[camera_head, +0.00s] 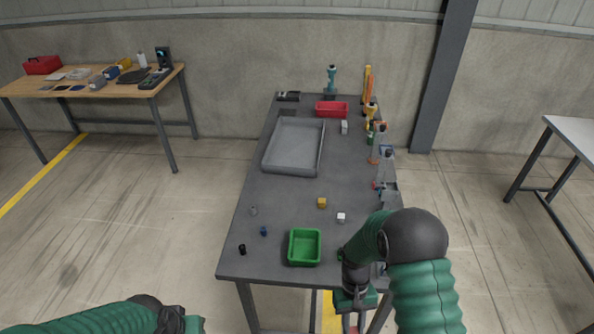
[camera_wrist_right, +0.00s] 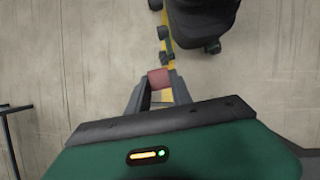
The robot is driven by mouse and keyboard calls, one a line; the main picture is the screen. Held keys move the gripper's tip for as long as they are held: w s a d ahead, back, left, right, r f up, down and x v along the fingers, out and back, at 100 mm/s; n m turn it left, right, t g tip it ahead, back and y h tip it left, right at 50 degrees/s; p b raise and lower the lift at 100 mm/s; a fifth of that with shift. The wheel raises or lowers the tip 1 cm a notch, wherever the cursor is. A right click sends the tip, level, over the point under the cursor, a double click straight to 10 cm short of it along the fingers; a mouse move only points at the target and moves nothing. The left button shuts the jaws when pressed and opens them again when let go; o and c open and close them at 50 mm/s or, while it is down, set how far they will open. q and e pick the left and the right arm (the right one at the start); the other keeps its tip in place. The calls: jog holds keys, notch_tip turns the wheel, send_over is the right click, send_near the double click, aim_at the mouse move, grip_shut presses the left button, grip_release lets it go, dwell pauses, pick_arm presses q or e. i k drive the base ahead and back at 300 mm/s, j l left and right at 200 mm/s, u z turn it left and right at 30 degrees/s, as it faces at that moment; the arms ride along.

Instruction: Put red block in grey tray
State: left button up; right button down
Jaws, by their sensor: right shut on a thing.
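The grey tray (camera_head: 293,150) lies empty on the far half of the dark table. The red block (camera_wrist_right: 159,78) is between the fingertips of my right gripper (camera_wrist_right: 160,88), which is shut on it in the wrist view. In the head view my right gripper (camera_head: 352,318) hangs low beyond the table's near right edge, far from the tray, over the floor. My left gripper (camera_head: 188,324) shows only in part at the bottom edge of the head view, off the table; its fingers are hidden.
A green bin (camera_head: 304,247) stands near the table's front edge. A yellow block (camera_head: 321,202), a white block (camera_head: 341,218) and small blue and black pieces lie around it. A red bin (camera_head: 331,109) is behind the grey tray. Tools and bottles line the right edge.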

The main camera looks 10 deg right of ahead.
aim_at(299, 136)
jog(key=u, duration=0.45)
jog(key=j+u, duration=0.1)
jog(key=u, duration=0.75)
jog(key=i+j+u, duration=0.1)
jog(key=u, duration=0.3)
jog(key=i, duration=0.6)
jog(key=i+j+z, duration=0.15)
jog(key=i, duration=0.45)
jog(key=i+j, duration=0.1)
jog(key=i, duration=0.45)
jog(key=i+l+z, duration=0.3)
jog(key=i+z, duration=0.15)
jog(key=i+l+z, duration=0.2)
jog(key=i+z, duration=0.75)
jog(key=i+j+z, duration=0.2)
jog(key=i+z, duration=0.4)
jog(key=i, duration=0.35)
jog(key=i+j+z, duration=0.15)
jog(key=i, duration=0.35)
jog(key=i+j+z, duration=0.15)
jog(key=i, duration=0.35)
jog(key=i+j+z, duration=0.1)
jog(key=i, duration=0.35)
jog(key=i+z, duration=0.15)
jog(key=z, duration=1.85)
jog(key=i, duration=0.45)
